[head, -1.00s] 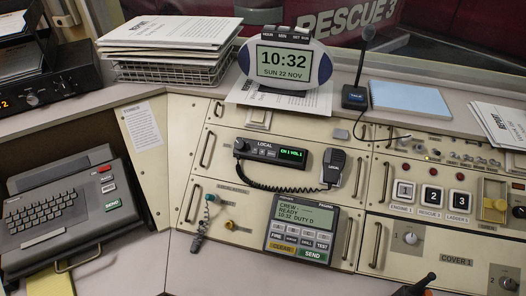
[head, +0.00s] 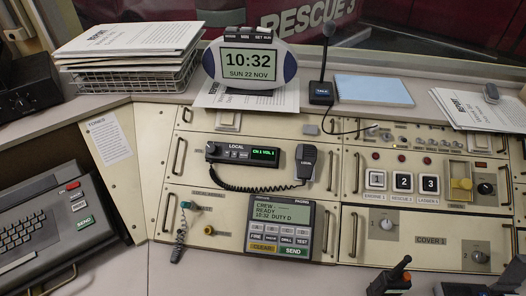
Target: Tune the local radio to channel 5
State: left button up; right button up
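The local radio (head: 242,153) is a slim black unit marked LOCAL, set on the cream console front in the head view. Its green display (head: 265,154) reads CH 1, followed by a VOL figure too small to read surely. A round black knob (head: 211,149) sits at its left end. Small buttons (head: 237,154) lie between knob and display, their labels too small to read. A black handset (head: 305,163) marked LOCAL hangs to the right, joined by a coiled cord (head: 255,188). Neither of my grippers is in view, and nothing touches the radio.
A pager panel (head: 279,228) sits below the radio, and a clock (head: 250,64) stands above. Numbered switches (head: 403,182) are to the right. A desk microphone (head: 321,92) stands on the ledge.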

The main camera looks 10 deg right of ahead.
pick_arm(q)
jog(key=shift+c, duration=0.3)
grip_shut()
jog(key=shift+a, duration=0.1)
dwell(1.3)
